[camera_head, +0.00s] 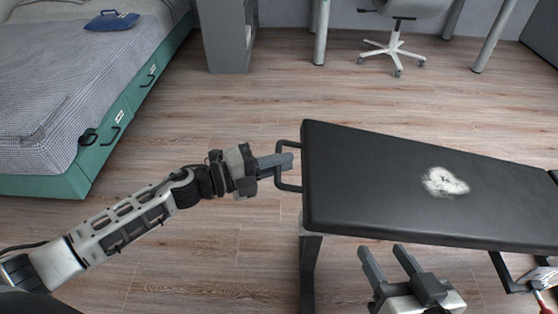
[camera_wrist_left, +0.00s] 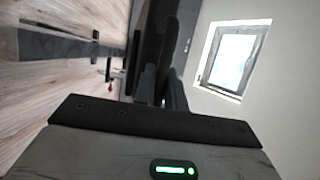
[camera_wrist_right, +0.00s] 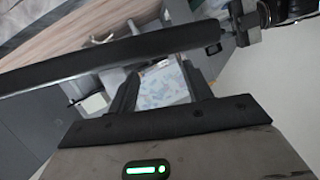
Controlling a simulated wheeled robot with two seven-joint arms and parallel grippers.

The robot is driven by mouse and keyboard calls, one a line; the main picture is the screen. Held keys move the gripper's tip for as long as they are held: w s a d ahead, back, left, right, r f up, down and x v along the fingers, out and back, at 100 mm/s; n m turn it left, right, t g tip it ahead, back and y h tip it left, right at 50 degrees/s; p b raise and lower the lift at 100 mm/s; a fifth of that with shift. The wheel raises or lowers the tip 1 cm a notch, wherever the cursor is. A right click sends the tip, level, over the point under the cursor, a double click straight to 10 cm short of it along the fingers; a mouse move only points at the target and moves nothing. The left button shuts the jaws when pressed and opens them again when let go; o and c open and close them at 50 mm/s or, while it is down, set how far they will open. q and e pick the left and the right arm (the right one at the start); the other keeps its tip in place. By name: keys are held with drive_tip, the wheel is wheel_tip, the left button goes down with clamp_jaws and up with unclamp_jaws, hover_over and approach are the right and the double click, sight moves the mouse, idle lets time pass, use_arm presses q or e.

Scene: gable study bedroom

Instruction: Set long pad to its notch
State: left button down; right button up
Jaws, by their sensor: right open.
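The long pad (camera_head: 385,190) is a black slab with a white chalky patch, on a dark frame (camera_head: 309,270). A metal loop handle (camera_head: 288,187) sticks out from its left end. My left gripper (camera_head: 285,160) is at this handle, its fingers close together across the outer bar; the contact itself is partly hidden. The pad also shows edge-on in the right wrist view (camera_wrist_right: 110,57). My right gripper (camera_head: 388,250) is open and empty, just below and in front of the pad's near edge. I cannot make out the notch.
A bed with teal drawers (camera_head: 125,105) stands at the left, with a blue item (camera_head: 110,21) on it. A grey cabinet (camera_head: 226,40) and a swivel chair (camera_head: 393,45) are at the back. A red part (camera_head: 519,286) shows at the lower right. The wooden floor between is clear.

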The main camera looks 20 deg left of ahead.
use_arm(q)
drive_tip(key=shift+a+f+b, duration=0.2)
drive_tip(key=shift+f+b, duration=1.05)
wheel_tip(320, 180, down, 17)
drive_tip(key=a+b, duration=0.2)
drive_tip(key=b, duration=0.9)
drive_tip(key=shift+s+a, duration=0.2)
drive_tip(key=shift+s, duration=0.25)
use_arm(e)
wheel_tip(320, 180, up, 13)
drive_tip(key=a+n+t+y, duration=0.1)
drive_tip(key=n+t+y, duration=0.5)
drive_tip(key=n+y, duration=0.2)
drive_tip(key=shift+w+n+t+y, duration=0.3)
drive_tip(key=shift+w+y, duration=0.15)
drive_tip(key=shift+y, duration=0.35)
drive_tip(key=shift+f, duration=0.1)
use_arm(q)
drive_tip(key=c, duration=1.5)
unclamp_jaws()
drive_tip(key=shift+o, duration=0.2)
use_arm(e)
drive_tip(key=shift+w, duration=0.1)
use_arm(q)
drive_tip(key=shift+r, duration=0.1)
